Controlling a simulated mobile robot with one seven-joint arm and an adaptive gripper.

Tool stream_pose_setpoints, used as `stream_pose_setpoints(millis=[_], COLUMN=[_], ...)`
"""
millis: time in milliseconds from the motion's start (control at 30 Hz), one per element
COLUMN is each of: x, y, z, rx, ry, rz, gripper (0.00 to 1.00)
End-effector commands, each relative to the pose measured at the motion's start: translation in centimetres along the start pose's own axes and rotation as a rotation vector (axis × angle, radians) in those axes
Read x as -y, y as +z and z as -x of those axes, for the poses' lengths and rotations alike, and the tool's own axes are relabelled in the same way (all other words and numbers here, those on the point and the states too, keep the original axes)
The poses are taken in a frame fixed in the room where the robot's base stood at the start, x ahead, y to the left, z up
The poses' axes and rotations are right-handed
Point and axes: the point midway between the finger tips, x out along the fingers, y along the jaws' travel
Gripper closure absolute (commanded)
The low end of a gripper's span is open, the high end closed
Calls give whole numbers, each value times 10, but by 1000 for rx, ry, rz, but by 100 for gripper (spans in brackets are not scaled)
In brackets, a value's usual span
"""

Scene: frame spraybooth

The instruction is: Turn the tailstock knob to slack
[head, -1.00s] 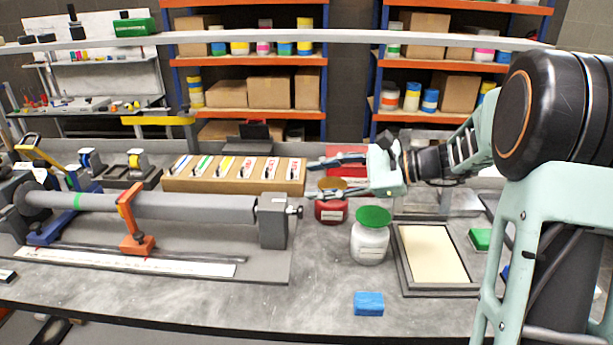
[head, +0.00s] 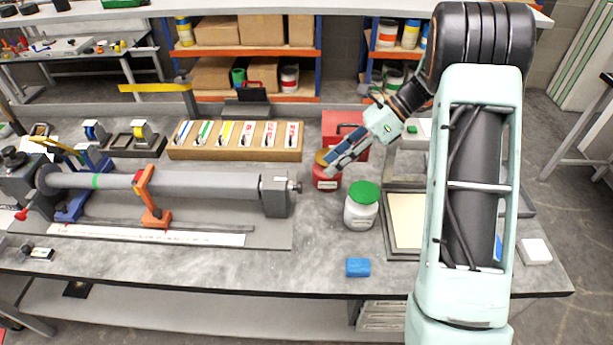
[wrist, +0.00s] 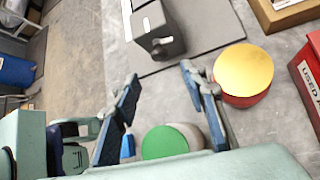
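The tailstock (head: 276,196) is a grey block at the right end of the lathe-like fixture, with a small knob (head: 296,187) on its right face. In the wrist view the tailstock (wrist: 156,22) is near the top, and its dark knob (wrist: 166,47) points toward my gripper. My gripper (head: 336,168) is right of the knob and apart from it, angled down to the left. In the wrist view my gripper (wrist: 161,79) has its two blue-padded fingers spread, with nothing between them. The knob's exact turn position is too small to tell.
A red jar with a yellow lid (head: 326,180) stands close by my fingers. A white jar with a green lid (head: 361,212), a blue block (head: 358,267) and a framed tray (head: 391,248) are nearby. A grey tube (head: 190,183) runs left from the tailstock.

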Motion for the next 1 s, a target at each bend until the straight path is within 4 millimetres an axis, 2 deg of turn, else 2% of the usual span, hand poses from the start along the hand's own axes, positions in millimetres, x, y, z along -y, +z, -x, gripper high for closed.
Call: stream_pose_setpoints(millis=[300,500,633,900,1000], x=[-2,0,0,0,0], y=[2,2,2,1,1], z=[-61,-86,-92,-94,-94], rx=[2,2,3,3,3], ry=[4,0,-1,-1,-1], rz=[1,2,3,3,3], gripper=[61,61,61,61,72])
